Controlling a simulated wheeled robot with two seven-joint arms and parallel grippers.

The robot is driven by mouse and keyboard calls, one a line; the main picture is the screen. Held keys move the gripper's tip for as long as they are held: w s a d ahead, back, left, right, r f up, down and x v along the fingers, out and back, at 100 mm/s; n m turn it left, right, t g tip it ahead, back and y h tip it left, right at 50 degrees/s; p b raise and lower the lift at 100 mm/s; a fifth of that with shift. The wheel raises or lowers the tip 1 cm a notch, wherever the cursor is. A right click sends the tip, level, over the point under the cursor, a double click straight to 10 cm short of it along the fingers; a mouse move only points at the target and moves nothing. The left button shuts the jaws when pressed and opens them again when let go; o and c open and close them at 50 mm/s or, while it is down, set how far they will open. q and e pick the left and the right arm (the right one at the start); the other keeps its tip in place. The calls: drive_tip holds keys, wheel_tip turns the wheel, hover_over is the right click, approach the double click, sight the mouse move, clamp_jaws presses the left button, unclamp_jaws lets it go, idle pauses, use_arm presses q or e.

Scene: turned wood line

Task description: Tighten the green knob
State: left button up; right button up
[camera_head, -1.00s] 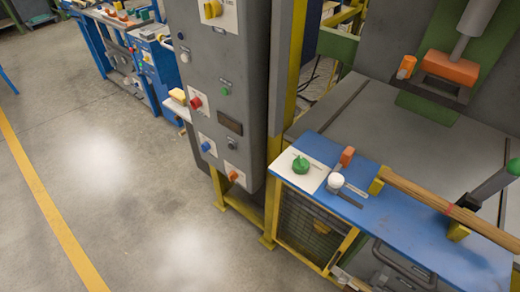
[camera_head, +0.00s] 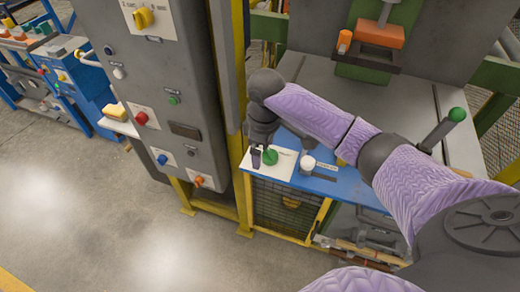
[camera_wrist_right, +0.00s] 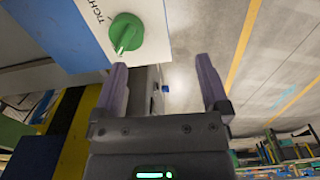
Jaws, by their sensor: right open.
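The round green knob (camera_head: 270,157) sits on a white plate (camera_head: 281,169) at the left end of the blue bench top. In the right wrist view the green knob (camera_wrist_right: 126,36) shows a raised ridge, with part of a printed word beside it on the white plate (camera_wrist_right: 88,12). My right gripper (camera_head: 261,154) is beside the knob, on its left in the head view. In the right wrist view my right gripper (camera_wrist_right: 161,76) is open and empty. The knob lies beyond the left finger's tip, not between the fingers. My left gripper is out of view.
A grey control cabinet (camera_head: 182,80) with several knobs and buttons stands left of the bench. A white-capped jar (camera_head: 307,164) stands right of the plate on the blue bench top (camera_head: 341,184). A green-tipped lever (camera_head: 457,115) rises at right. Open floor lies at lower left.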

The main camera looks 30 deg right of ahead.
sight(271, 152)
drive_tip(key=shift+m, duration=0.3)
drive_tip(key=d+r, duration=0.1)
drive_tip(key=w+d+r, duration=0.1)
drive_tip(key=d+r, duration=0.1)
drive_tip(key=shift+w+r, duration=0.15)
drive_tip(key=shift+w, duration=0.25)
drive_tip(key=shift+w+d+r, duration=0.1)
drive_tip(key=shift+d, duration=0.2)
wheel_tip(271, 152, down, 10)
drive_tip(key=b, duration=0.3)
drive_tip(key=shift+r, duration=0.25)
